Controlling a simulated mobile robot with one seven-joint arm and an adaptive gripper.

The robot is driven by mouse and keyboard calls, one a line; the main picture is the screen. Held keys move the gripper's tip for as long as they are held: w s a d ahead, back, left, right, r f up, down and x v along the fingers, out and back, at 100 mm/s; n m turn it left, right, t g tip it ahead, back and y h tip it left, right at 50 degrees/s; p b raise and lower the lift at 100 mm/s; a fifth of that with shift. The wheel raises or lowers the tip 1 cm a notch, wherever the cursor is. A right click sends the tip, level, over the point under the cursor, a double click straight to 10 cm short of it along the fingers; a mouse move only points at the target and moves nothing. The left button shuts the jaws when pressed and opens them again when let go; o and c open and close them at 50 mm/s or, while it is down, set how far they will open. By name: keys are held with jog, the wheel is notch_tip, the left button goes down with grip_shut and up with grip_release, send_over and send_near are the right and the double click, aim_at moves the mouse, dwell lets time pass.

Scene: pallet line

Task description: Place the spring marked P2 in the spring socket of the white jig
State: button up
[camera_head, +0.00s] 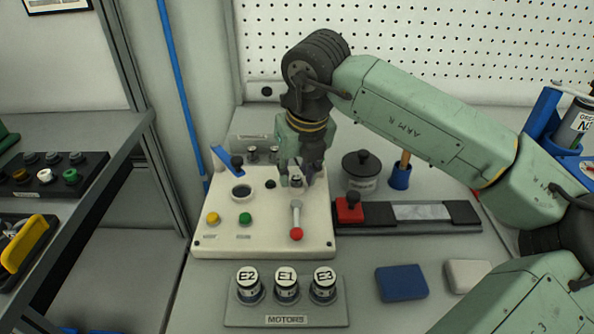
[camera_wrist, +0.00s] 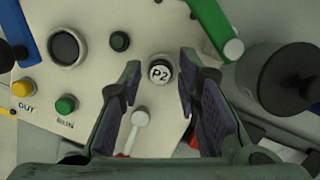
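The white jig (camera_head: 262,236) is a pale panel on the bench, and it also shows in the wrist view (camera_wrist: 88,85). A round piece marked P2 (camera_wrist: 161,72) with a white top and dark rim stands upright at the jig. In the head view the spring (camera_head: 296,182) is partly hidden under my gripper. My gripper (camera_head: 297,184) points down over it. In the wrist view the fingers (camera_wrist: 160,80) are apart on either side of P2, with gaps. I cannot tell how deep P2 sits. A larger dark round opening (camera_wrist: 65,47) and a small dark round feature (camera_wrist: 119,41) are to its left.
A motor rack (camera_head: 286,320) holds E2, E1 and E3 in front. A black-lidded pot (camera_head: 361,170) and a dark rail (camera_head: 420,218) stand to the right.

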dwell(0.3)
jog(key=shift+r+p, duration=0.7)
jog(key=shift+p, duration=0.25)
jog(key=b+v, duration=0.2)
jog(key=v, duration=1)
jog(key=shift+f, duration=0.1)
jog(key=shift+o, duration=0.5)
